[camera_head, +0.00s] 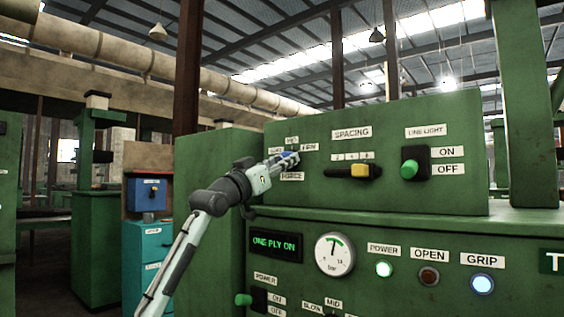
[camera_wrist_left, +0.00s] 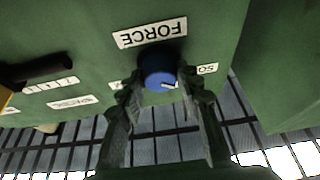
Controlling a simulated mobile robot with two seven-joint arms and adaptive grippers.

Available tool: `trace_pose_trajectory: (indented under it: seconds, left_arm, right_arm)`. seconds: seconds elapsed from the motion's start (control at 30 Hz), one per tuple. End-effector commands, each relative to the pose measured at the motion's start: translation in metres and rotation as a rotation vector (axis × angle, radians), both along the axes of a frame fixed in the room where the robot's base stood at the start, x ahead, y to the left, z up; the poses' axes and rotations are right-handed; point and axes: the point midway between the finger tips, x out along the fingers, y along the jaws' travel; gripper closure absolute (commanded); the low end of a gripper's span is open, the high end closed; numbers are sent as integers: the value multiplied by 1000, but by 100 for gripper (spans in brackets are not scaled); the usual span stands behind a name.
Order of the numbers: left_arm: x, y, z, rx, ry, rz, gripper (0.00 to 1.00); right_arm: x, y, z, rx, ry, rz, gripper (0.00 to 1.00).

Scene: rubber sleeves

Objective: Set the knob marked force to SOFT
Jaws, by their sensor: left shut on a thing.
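The blue force knob (camera_head: 290,156) is on the upper green panel, above the FORCE label (camera_head: 292,176), with small labels around its top. My left gripper (camera_head: 280,162) reaches it from the lower left. In the left wrist view, which is upside down, the left gripper (camera_wrist_left: 160,84) is shut on the blue knob (camera_wrist_left: 158,70), one finger on each side. The knob's white mark points down and slightly right there, partly toward the SOFT label (camera_wrist_left: 207,69), whose end is hidden by a finger. The middle label is hidden there. My right gripper is not in view.
A spacing slider with a yellow handle (camera_head: 360,171) and a green line light switch (camera_head: 409,168) are to the right. Below are a round gauge (camera_head: 334,255), a ONE PLY ON display (camera_head: 276,245), and lit power and grip lamps. The panel protrudes beside the gripper.

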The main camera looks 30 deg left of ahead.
Motion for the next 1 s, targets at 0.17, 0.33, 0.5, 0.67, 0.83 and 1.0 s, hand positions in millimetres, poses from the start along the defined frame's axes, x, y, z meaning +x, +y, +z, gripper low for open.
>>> trace_pose_trajectory:
  seconds: [0.17,0.33,0.5,0.67,0.83,1.0]
  left_arm:
    - [0,1,1,-1,-2,0,95]
    - [0,0,1,0,-1,0,47]
    - [0,0,0,0,-1,0,45]
    - [-1,0,0,1,0,0,45]
    - [-17,2,-8,2,2,2,45]
    - [-49,4,-22,4,3,2,45]
  right_arm:
    - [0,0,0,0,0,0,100]
    - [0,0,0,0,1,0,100]
    - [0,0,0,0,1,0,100]
    - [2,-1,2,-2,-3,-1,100]
    - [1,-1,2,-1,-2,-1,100]
    - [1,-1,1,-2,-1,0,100]
